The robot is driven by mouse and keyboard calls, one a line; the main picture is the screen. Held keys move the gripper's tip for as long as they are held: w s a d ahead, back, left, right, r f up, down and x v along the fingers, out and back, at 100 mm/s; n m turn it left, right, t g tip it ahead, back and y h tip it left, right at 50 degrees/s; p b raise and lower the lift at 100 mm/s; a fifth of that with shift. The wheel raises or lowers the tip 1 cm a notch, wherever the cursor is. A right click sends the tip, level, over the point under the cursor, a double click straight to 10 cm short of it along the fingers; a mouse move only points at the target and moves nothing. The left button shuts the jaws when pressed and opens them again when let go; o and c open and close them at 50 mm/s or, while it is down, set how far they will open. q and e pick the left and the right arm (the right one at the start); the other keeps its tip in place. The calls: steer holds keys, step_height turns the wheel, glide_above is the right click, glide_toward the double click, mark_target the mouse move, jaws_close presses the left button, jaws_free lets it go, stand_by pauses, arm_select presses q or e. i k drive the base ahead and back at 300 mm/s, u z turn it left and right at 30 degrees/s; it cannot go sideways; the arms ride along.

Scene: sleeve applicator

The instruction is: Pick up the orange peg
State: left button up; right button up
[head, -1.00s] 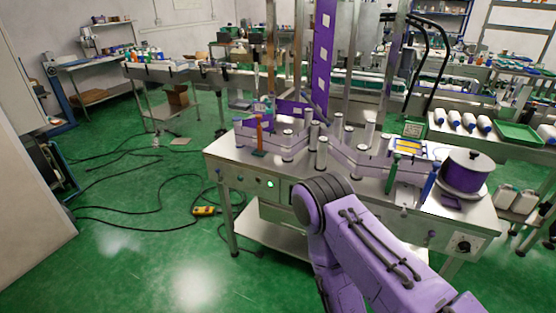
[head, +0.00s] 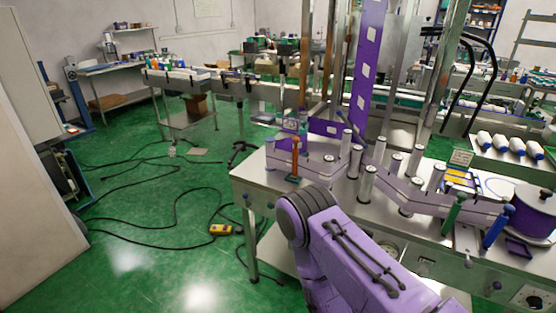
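The orange peg (head: 296,156) stands upright on a small dark base near the left end of the machine's metal table (head: 262,178). A purple arm of mine comes in from the bottom right, in front of the table. Its upper part ends at a dark-banded joint below and right of the peg. Neither of my grippers shows in the head view, and nothing is seen touching the peg.
A green peg (head: 454,213) and a blue peg (head: 497,226) stand at the table's right side, near a purple roll (head: 534,212). Several metal rollers (head: 367,183) stand behind the arm. A yellow box (head: 220,229) and black cables lie on the green floor, which is otherwise open at left.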

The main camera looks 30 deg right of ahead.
mark_target(295, 139)
steer(key=z, duration=0.3)
steer(key=i, duration=0.8)
steer(key=z, duration=0.6)
